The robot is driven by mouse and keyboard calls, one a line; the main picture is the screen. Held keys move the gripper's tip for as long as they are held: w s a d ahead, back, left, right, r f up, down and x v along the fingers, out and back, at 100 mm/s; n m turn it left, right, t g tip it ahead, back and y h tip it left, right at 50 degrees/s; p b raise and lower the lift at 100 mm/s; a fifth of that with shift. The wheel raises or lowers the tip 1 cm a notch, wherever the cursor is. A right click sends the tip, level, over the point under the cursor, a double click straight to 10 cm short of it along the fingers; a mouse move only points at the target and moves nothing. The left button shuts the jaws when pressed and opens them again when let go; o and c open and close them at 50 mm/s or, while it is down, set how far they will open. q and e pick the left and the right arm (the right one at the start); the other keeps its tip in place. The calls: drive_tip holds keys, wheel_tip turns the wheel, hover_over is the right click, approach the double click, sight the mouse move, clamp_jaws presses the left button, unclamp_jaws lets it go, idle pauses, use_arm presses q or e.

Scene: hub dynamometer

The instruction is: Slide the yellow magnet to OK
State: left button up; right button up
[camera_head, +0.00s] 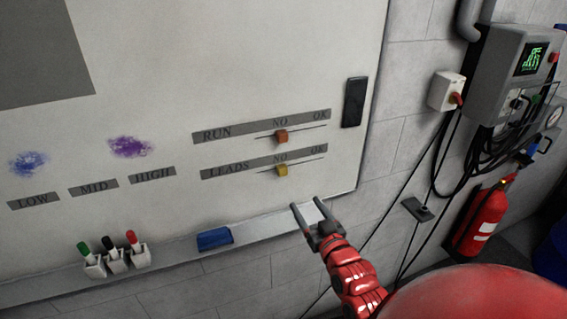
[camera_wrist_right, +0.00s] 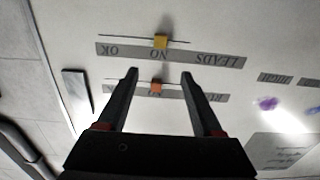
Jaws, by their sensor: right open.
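The yellow magnet (camera_head: 282,170) sits on the thin line of the LEADS row on the whiteboard, below the word NO. The OK label (camera_head: 318,150) is at the right end of that row. The magnet also shows in the right wrist view (camera_wrist_right: 160,42), upside down, beyond the fingertips. My right gripper (camera_head: 307,204) is open and empty, below and to the right of the magnet and apart from it. In the right wrist view its fingers (camera_wrist_right: 159,73) are spread, with the orange magnet showing between them. My left gripper is not in view.
The orange magnet (camera_head: 281,137) sits under NO on the RUN row above. A black bar (camera_head: 354,102) is near the board's right edge. The tray ledge (camera_head: 180,255) holds a blue eraser (camera_head: 214,239) and several markers. A red extinguisher (camera_head: 480,220) stands at right.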

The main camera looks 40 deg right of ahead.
drive_tip(key=b, duration=1.2)
approach(284, 170)
drive_tip(key=p+x, duration=0.4)
drive_tip(key=x, duration=0.4)
drive_tip(key=shift+a+r, duration=0.1)
drive_tip(key=shift+r, duration=0.05)
drive_tip(key=shift+w, duration=0.35)
drive_tip(key=shift+w+d, duration=0.25)
drive_tip(key=shift+w, duration=0.3)
clamp_jaws()
